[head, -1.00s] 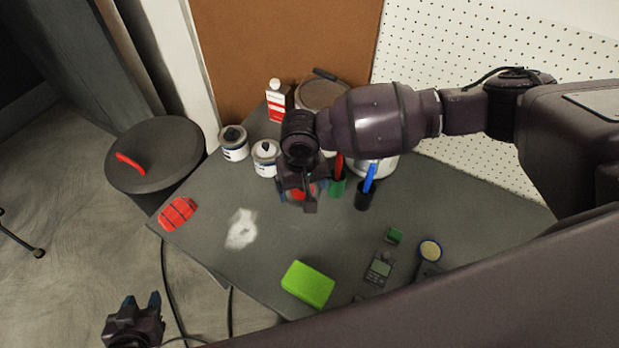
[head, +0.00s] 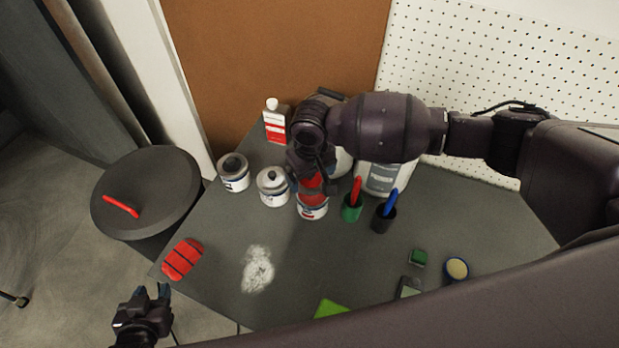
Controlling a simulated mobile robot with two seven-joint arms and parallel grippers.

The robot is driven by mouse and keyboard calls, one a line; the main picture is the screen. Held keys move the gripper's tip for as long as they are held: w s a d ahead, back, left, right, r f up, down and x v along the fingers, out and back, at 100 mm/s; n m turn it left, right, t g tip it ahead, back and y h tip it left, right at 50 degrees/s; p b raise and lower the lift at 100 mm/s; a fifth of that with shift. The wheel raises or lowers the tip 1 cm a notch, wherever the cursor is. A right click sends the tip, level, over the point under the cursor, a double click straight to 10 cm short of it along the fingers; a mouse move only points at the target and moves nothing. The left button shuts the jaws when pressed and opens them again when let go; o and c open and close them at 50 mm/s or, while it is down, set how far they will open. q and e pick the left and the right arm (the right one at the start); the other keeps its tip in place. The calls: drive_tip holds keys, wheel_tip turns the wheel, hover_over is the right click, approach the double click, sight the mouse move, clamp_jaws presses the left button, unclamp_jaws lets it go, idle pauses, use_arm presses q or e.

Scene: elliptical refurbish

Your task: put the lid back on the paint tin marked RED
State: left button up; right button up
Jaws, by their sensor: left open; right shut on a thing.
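The paint tin marked RED (head: 312,212) stands on the grey table, a white tin with a red label band, directly under my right gripper. My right gripper (head: 312,172) points down and is shut on what looks like the red lid (head: 313,184), just above the tin's mouth. The gripper partly hides the lid and the tin's top, so I cannot tell whether lid and rim touch. My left gripper (head: 151,294) is open and empty, low at the left, off the table's left edge.
Two lidded tins (head: 272,186) (head: 233,172) stand left of the RED tin. A red-and-white bottle (head: 276,122) stands behind.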

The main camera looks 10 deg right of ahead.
drive_tip(key=shift+w+d, duration=0.25)
drive_tip(key=shift+w, duration=0.15)
drive_tip(key=shift+w+d+n, duration=0.15)
drive_tip(key=shift+n, duration=0.35)
drive_tip(key=shift+s, duration=0.2)
drive_tip(key=shift+f+b, duration=0.35)
wheel_tip(320, 180, down, 4)
drive_tip(key=b, duration=0.4)
use_arm(q)
wheel_tip(320, 180, down, 6)
drive_tip(key=shift+g, duration=0.3)
use_arm(e)
drive_tip(key=shift+f, duration=0.85)
use_arm(q)
drive_tip(key=shift+s+a+f, duration=0.1)
drive_tip(key=shift+s, duration=0.15)
drive_tip(key=shift+w+r+p, duration=0.3)
drive_tip(key=shift+w+r, duration=0.1)
drive_tip(key=shift+r, duration=0.2)
drive_tip(key=shift+s, duration=0.25)
